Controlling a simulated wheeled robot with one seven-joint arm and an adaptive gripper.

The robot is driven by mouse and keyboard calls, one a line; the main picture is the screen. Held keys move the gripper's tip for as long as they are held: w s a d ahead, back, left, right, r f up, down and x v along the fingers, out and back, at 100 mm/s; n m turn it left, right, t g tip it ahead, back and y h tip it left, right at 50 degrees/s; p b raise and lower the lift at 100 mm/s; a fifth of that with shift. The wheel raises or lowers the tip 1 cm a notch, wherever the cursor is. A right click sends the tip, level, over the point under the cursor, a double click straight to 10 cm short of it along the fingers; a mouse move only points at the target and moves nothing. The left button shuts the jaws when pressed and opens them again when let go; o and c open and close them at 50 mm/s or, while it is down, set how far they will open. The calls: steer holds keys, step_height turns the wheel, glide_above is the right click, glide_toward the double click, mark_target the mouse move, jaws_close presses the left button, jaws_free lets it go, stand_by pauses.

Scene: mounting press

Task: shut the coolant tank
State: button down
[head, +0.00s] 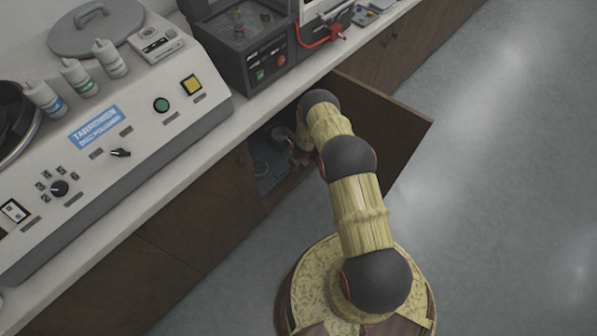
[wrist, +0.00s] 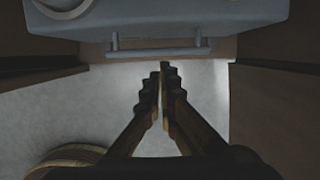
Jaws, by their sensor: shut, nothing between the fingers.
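A grey tank-like body, which I take to be the coolant tank (head: 268,178), sits inside the open cabinet under the counter in the head view, mostly in shadow and partly behind my arm. In the wrist view a grey body (wrist: 190,20) fills the top, with a bar handle (wrist: 155,53) on its near edge and part of a round rim (wrist: 62,8) at top left. My gripper (wrist: 164,68) is shut and empty, its fingertips just below the handle in the picture. I cannot tell whether they touch it.
The cabinet door (head: 385,125) stands open to the right of my arm. The counter (head: 160,185) carries a disc polisher (head: 130,130) and a dark machine (head: 240,45). The grey floor (head: 500,200) on the right is clear.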

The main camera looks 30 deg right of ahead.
steer(key=p+v, duration=0.3)
steer(key=v, duration=0.6)
steer(key=shift+w+r, duration=0.25)
steer(key=shift+r, duration=0.2)
